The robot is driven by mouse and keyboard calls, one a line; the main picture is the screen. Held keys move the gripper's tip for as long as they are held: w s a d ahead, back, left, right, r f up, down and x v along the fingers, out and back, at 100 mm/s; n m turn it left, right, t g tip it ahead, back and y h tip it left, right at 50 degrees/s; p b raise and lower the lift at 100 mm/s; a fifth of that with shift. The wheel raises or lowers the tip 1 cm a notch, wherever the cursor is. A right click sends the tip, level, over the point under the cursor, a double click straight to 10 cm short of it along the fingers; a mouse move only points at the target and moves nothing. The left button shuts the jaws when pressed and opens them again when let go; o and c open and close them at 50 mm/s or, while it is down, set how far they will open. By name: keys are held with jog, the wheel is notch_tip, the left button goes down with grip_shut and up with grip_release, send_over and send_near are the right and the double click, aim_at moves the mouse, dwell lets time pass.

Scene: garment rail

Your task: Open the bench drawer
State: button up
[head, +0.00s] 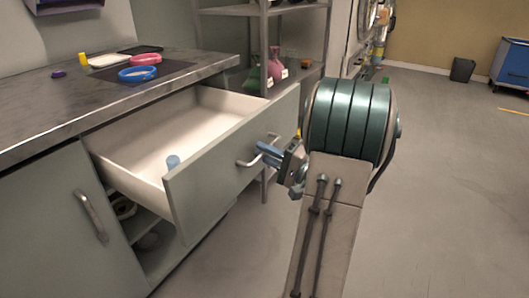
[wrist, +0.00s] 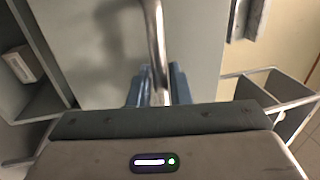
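The bench drawer (head: 215,165) is pulled well out of the grey bench, and its pale inside shows. A small light-blue object (head: 173,162) is just behind its front panel. The metal bar handle (head: 243,163) is on the front panel. My gripper (head: 268,153) is at the handle, with its blue fingers on it. In the wrist view the handle (wrist: 155,40) runs down between the two fingers of my gripper (wrist: 159,85), which sit close against both its sides. The fingertips are partly hidden by the gripper body.
The bench top (head: 50,105) carries a blue ring (head: 137,74), a pink ring (head: 146,59) and small items. A closed cupboard door (head: 70,220) is at left. A shelf rack (head: 265,50) stands behind the drawer. The floor (head: 440,190) at right is clear.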

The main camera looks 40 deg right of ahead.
jog(key=p+v, duration=0.2)
jog(key=v, duration=1.1)
jog(key=shift+s, duration=0.15)
jog(key=a+r+n+g+y+p, duration=0.1)
jog(key=a+r+n+g+p, duration=0.1)
jog(key=a+r+g+p, duration=0.5)
jog(key=a+r+n+g+y+p, duration=0.1)
jog(key=a+r+n+g+p, duration=0.3)
jog(key=a, duration=0.6)
jog(key=a+r+n+g+y+p, duration=0.1)
jog(key=a+r+g+p, duration=0.4)
jog(key=a+p, duration=0.25)
jog(key=s+a+r+n+h+p, duration=0.1)
jog(key=a+r+n+h+p, duration=0.1)
jog(key=r+h+p, duration=0.3)
jog(key=s+a+r+n+h+p, duration=0.2)
jog(key=r+n+h+p, duration=0.2)
jog(key=r+p, duration=0.7)
jog(key=shift+s+a+r+h+p, duration=0.25)
jog(key=shift+r+h+p, duration=0.1)
jog(key=shift+r+h, duration=0.6)
